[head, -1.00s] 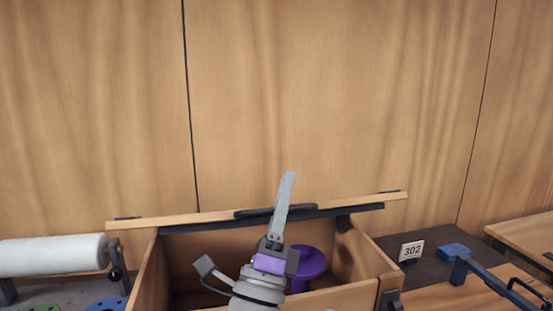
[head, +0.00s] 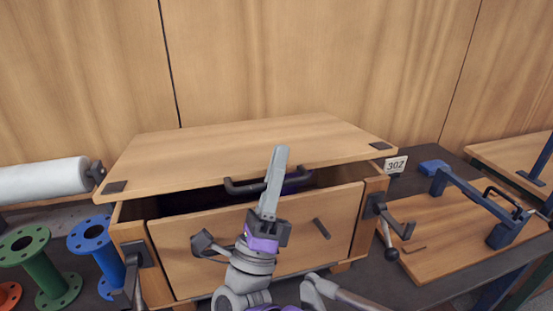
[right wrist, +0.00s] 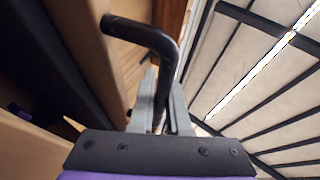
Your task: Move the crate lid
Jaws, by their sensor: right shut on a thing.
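The crate lid (head: 255,150) is a flat light wooden panel with dark corner plates and a dark bar handle (head: 240,188) on its front edge. It lies over the wooden crate (head: 185,255), its front edge raised, with a dark gap beneath. My right gripper (head: 279,152) is shut on the lid handle. In the right wrist view, the curved dark handle (right wrist: 150,35) passes between the grey fingers of the right gripper (right wrist: 163,78). The crate's inside is mostly hidden by the lid. My left gripper is not in view.
Black latches (head: 390,225) stick out at the crate's front corners. A "302" sign (head: 396,164) and a blue clamp frame (head: 470,190) on a board are right.

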